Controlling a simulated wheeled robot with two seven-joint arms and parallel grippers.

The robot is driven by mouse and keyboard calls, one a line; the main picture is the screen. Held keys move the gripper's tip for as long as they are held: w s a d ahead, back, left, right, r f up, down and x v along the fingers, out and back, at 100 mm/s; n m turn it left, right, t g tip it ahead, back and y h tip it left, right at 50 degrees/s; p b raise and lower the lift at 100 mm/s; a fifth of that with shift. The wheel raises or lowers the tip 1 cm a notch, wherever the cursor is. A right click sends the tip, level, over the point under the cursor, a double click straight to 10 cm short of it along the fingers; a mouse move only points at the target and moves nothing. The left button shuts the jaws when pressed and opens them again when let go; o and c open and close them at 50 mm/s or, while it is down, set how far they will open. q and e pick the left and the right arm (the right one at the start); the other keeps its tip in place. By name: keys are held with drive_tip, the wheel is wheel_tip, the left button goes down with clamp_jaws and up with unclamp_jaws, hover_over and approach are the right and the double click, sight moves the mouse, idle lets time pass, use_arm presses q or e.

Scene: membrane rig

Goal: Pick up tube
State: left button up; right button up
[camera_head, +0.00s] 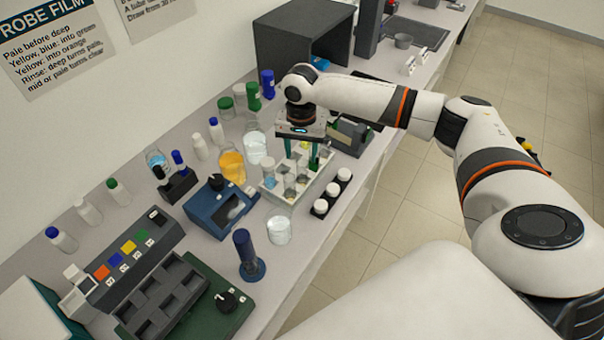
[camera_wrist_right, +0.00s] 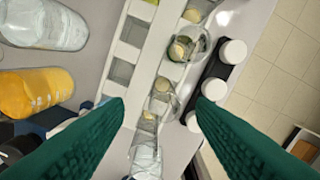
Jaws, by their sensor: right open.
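Several clear tubes stand in a white rack (camera_head: 272,190) on the bench in the head view. In the right wrist view the rack (camera_wrist_right: 129,52) runs from top to bottom with tubes in one row, such as a tube with a pale yellowish bottom (camera_wrist_right: 162,98) and one at the top (camera_wrist_right: 188,45). My right gripper (camera_head: 301,150) hangs over the far part of the rack, pointing down. Its green fingers (camera_wrist_right: 160,115) are apart, with tubes showing between and beyond them; I see nothing held. Contact with any tube cannot be made out. My left gripper does not show.
A black holder with white-capped vials (camera_head: 332,189) stands right of the rack. Beakers of orange (camera_head: 231,165) and clear liquid (camera_head: 279,230) stand close by. A blue device (camera_head: 221,206) is at the left. A dark box (camera_head: 300,40) stands behind.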

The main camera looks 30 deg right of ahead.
sight(303, 164)
drive_tip(key=f, duration=0.1)
drive_tip(key=f+p, duration=0.1)
drive_tip(key=f, duration=0.1)
drive_tip(key=shift+s+f+p, duration=0.25)
drive_tip(key=shift+s+p, duration=0.05)
drive_tip(key=shift+p, duration=0.1)
drive_tip(key=shift+s+f, duration=0.1)
drive_tip(key=shift+f, duration=0.5)
drive_tip(key=c, duration=0.8)
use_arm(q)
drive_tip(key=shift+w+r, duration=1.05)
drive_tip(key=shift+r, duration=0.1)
use_arm(e)
drive_tip(key=shift+c, duration=0.7)
